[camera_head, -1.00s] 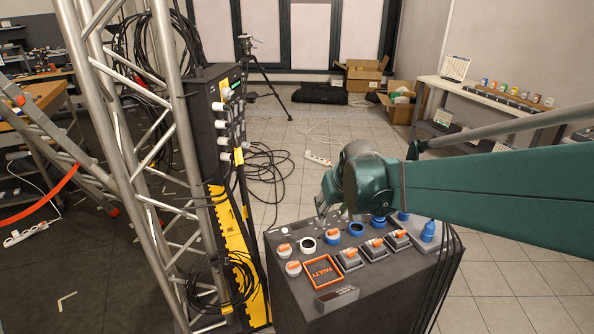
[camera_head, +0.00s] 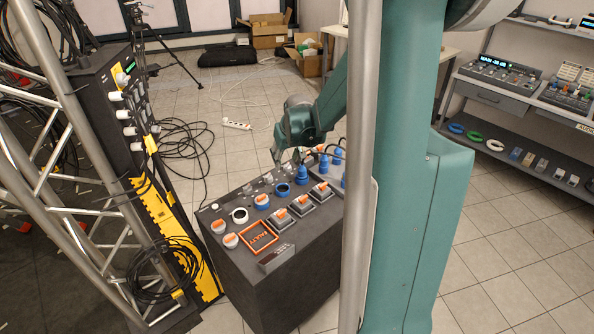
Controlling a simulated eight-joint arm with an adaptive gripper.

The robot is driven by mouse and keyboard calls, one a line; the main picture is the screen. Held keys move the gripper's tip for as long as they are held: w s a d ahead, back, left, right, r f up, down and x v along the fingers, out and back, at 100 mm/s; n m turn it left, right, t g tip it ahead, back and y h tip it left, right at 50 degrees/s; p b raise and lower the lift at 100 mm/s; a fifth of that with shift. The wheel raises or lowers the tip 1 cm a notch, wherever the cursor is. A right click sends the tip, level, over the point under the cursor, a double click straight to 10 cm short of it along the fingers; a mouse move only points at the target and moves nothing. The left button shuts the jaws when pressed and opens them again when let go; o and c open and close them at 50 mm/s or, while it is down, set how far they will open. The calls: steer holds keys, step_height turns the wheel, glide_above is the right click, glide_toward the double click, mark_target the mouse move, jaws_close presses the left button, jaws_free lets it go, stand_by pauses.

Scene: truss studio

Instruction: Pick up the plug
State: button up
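Blue plugs stand on the sloped top of a dark panel box (camera_head: 265,285). One cone-shaped blue plug (camera_head: 301,173) stands upright in the back row. More blue pieces (camera_head: 323,163) are to its right, partly hidden by my arm and a grey pole. Which one is the task's plug, I cannot tell. My gripper (camera_head: 286,161) is above the back row, just left of the cone-shaped plug. Its fingers look small and spread apart, with nothing seen between them. Whether it touches anything is too small to tell.
The panel also bears an orange FAULTY frame (camera_head: 258,236), orange-topped buttons (camera_head: 281,217) and sockets. A truss tower (camera_head: 75,120) and a black-yellow cable unit (camera_head: 165,215) stand left. A vertical grey pole (camera_head: 360,150) crosses the view. A shelf (camera_head: 520,150) stands right.

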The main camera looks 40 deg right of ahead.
steer(key=p, duration=0.2)
glide_toward(302, 165)
steer(key=x, duration=0.3)
steer(key=shift+f+m+g, duration=0.2)
steer(key=shift+m+g, duration=0.1)
steer(key=shift+m, duration=0.1)
steer(key=shift+x, duration=1.25)
steer(key=shift+w, duration=0.15)
steer(key=shift+x, duration=2.6)
steer(key=shift+c, duration=0.3)
steer(key=c, duration=0.9)
